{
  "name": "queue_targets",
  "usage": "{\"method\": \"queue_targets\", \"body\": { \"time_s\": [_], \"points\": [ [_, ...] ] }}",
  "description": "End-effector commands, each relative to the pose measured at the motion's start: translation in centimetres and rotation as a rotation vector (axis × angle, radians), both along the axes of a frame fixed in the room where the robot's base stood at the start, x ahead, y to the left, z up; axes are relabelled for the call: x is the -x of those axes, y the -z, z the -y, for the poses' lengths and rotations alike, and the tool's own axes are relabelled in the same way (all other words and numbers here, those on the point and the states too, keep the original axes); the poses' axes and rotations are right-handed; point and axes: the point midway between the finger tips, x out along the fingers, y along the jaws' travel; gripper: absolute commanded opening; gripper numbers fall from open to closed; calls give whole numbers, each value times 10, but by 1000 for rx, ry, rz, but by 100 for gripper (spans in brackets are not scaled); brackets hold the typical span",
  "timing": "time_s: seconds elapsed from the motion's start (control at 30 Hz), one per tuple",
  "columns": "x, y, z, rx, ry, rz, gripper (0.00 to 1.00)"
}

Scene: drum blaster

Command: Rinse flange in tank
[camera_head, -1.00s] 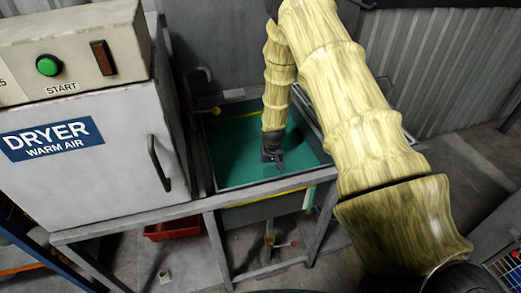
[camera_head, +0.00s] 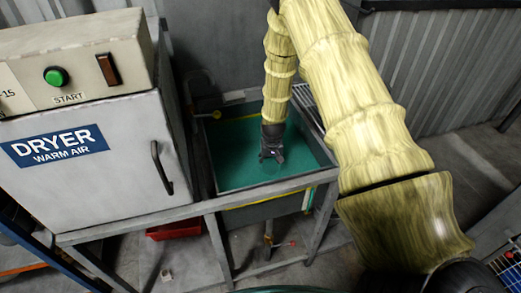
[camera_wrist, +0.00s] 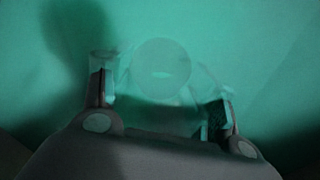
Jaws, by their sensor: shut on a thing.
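The tank (camera_head: 205,165) is an open rectangular basin filled with green-teal liquid, set in a grey metal frame. My gripper (camera_head: 271,157) points down inside the tank, its fingers at the liquid. The head view does not show the flange clearly.
A white dryer (camera_head: 85,150) with a green start button (camera_head: 57,77) and a black door handle stands left of the tank. A red bin (camera_head: 175,231) sits on the floor below. A corrugated wall (camera_head: 440,70) rises behind on the right.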

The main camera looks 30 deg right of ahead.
Motion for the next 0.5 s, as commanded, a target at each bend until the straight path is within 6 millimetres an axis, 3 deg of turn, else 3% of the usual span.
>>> {"method": "queue_targets", "body": {
  "time_s": [0.5],
  "points": [
    [-1,-50,0,1,0,2,23]
  ]
}}
